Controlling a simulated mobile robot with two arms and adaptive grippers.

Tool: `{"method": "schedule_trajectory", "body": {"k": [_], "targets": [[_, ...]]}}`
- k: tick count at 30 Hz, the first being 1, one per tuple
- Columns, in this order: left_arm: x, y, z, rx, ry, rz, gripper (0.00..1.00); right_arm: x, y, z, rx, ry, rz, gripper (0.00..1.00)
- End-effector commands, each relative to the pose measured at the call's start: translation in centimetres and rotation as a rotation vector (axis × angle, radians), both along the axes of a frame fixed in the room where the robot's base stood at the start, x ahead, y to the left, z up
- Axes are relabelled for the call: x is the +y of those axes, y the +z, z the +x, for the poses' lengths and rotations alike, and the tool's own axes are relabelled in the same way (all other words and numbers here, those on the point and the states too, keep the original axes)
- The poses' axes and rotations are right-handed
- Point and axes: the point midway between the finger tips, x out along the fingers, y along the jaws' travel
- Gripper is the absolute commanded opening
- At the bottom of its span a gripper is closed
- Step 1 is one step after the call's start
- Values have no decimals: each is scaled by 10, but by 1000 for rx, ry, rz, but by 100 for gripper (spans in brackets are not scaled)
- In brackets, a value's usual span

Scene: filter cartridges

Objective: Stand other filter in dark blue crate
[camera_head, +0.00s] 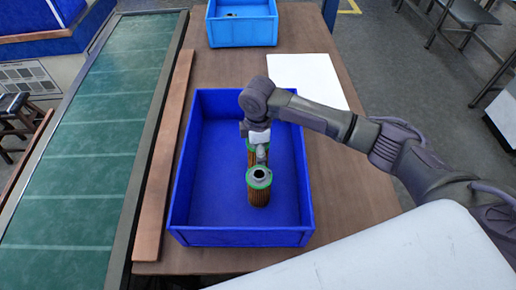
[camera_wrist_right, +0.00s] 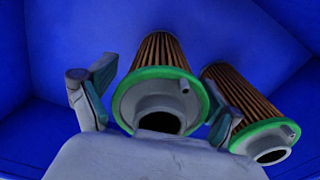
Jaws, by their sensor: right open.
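Two pleated brown filters with green end rings stand upright in the dark blue crate (camera_head: 205,205). The near filter (camera_head: 259,192) is fully in view, with its dark top opening showing. The far filter (camera_head: 251,158) is partly hidden behind my right gripper (camera_head: 259,148). In the right wrist view, my right gripper (camera_wrist_right: 155,98) is open, with one finger on each side of a filter (camera_wrist_right: 160,58). The other filter (camera_wrist_right: 243,92) stands close by on the right, just beyond the right finger. My left gripper is not in view.
A lighter blue crate (camera_head: 242,30) with a small dark item inside stands at the back of the brown table (camera_head: 345,190). A white sheet (camera_head: 306,80) lies right of the dark blue crate. A green conveyor (camera_head: 105,120) runs along the left. The crate's left part is free.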

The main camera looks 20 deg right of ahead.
Motion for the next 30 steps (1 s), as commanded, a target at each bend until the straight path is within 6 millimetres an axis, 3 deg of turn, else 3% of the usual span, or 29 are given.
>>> {"method": "schedule_trajectory", "body": {"k": [8, 21, 30], "targets": [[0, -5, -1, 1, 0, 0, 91, 0, 21, 1, -4, 1, 2, 90], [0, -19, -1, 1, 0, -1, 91, 1, 107, 1, -3, 1, 1, 90], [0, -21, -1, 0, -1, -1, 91, 0, 123, 0, 1, 0, 0, 90]]}}
